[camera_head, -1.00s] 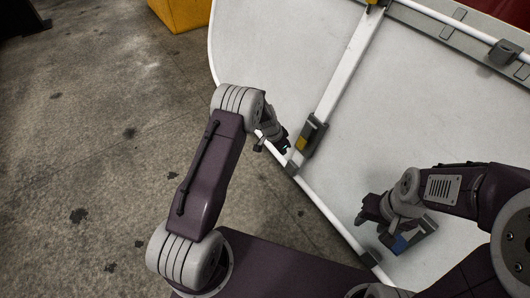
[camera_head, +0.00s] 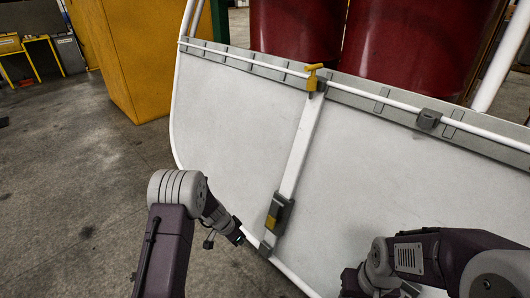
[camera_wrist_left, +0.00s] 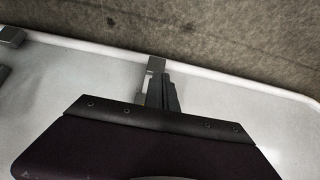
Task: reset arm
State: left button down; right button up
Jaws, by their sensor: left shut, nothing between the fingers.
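My left arm comes in from the bottom left of the head view. Its gripper (camera_head: 238,237) is shut and empty, near the lower edge of a large white panel (camera_head: 235,130), just left of a grey and yellow latch (camera_head: 278,214). In the left wrist view the closed fingers (camera_wrist_left: 160,92) show beyond my dark wrist cover, over the panel. I cannot tell whether they touch it. My right gripper (camera_head: 352,284) is at the bottom edge of the head view, in front of the panel. Its fingers are dark and partly cut off.
A yellow T-handle (camera_head: 314,78) stands on the panel's top rail. Red drums (camera_head: 410,45) stand behind the panel and a yellow cabinet (camera_head: 140,60) at back left. The concrete floor (camera_head: 75,190) at left is clear.

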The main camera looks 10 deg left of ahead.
pick_arm(q)
notch_tip(320, 180, up, 15)
jog(key=w+d+m+t+p, duration=0.1)
jog(key=w+d+t+p, duration=0.1)
jog(key=p, duration=0.3)
jog(key=s+d+r+p, duration=0.1)
jog(key=s+r+p, duration=0.3)
jog(key=s+r, duration=0.45)
jog(key=s+a+n+g+y+p, duration=0.15)
jog(key=s+n, duration=0.25)
jog(key=s, duration=0.4)
jog(key=s+a+n+g+y+b, duration=0.1)
jog(key=s+a+n+g, duration=0.15)
jog(key=s+n, duration=0.4)
notch_tip(320, 180, up, 39)
jog(key=s+m+p, duration=0.1)
jog(key=p, duration=3.7)
jog(key=shift+s+d+m+p, duration=0.15)
jog(key=shift+d+m+p, duration=0.1)
jog(key=shift+m+p, duration=0.1)
jog(key=shift+f, duration=0.15)
